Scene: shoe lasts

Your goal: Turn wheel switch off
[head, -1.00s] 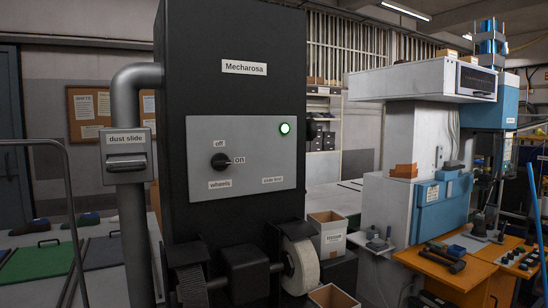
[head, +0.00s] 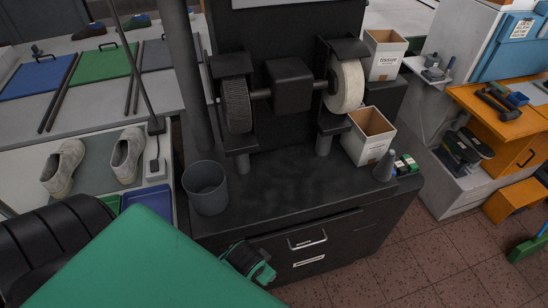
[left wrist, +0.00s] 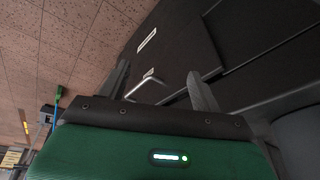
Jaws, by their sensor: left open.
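The wheel switch is out of view now; only the bottom edge of its grey panel (head: 275,3) shows at the top of the head view. Below it are the machine's dark brush wheel (head: 236,105) and white wheel (head: 346,87); I cannot tell whether they spin. My left gripper (left wrist: 158,75) is open and empty in the left wrist view, its two dark fingers apart in front of the black cabinet. The cabinet's drawer handle (head: 307,239) appears between the fingers in that view. My green left arm covers the lower left of the head view. My right gripper is not in view.
Beige shoes (head: 127,155) lie on the left bench. An orange workbench (head: 515,115) is at right. The tiled floor (head: 420,260) between is mostly clear.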

